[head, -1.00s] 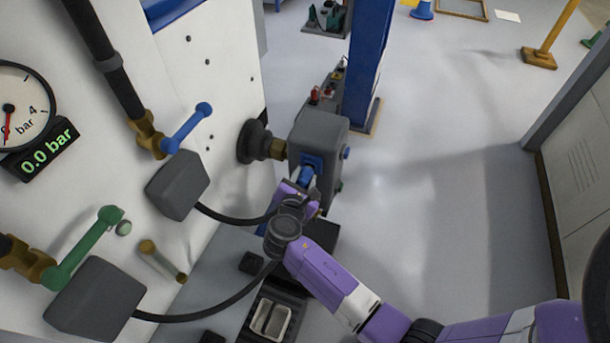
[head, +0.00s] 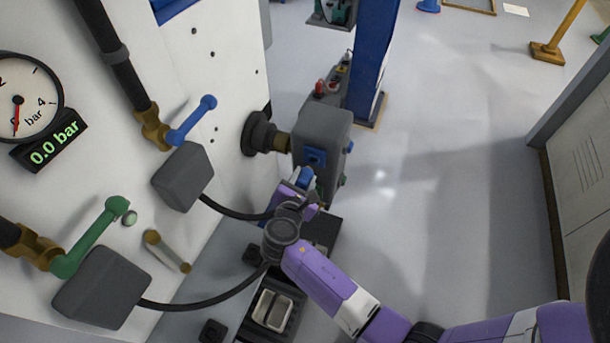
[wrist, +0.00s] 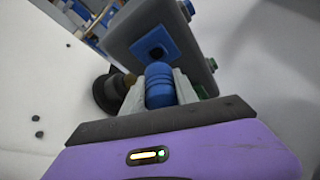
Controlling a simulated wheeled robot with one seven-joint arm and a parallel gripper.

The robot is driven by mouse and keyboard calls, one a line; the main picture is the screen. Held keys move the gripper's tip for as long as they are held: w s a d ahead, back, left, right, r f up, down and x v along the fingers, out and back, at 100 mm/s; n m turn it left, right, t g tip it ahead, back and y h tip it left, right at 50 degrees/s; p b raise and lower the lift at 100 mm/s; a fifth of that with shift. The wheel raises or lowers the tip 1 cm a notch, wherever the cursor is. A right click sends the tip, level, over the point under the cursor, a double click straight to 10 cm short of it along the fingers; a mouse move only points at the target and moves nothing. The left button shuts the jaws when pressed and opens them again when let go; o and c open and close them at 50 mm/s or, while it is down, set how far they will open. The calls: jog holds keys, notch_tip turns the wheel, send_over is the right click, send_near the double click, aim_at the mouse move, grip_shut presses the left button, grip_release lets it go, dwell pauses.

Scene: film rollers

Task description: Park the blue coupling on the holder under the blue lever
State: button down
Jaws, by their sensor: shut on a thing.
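The blue coupling (head: 305,177) is held in my gripper (head: 303,184), beside the grey machine head. The wrist view shows the ribbed blue coupling (wrist: 160,86) between both fingers. A square blue port (head: 315,157) with a dark hole is on the machine head; the coupling is just apart from it. The blue lever (head: 192,120) is on the white panel at left, on a brass valve. A grey box (head: 182,177) with a black hose is below it. Lower down, a pale peg with a brass end (head: 168,252) sticks out of the panel, perhaps a holder.
A green lever (head: 92,238) and a second grey box (head: 102,288) are at lower left. Black hoses run from the boxes toward my gripper. The gauge display (head: 57,144) reads 0.0 bar. A blue post (head: 374,60) stands behind the machine head (head: 323,135).

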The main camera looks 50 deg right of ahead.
jog(key=shift+s+a, duration=0.2)
jog(key=shift+a, duration=0.35)
dwell(0.4)
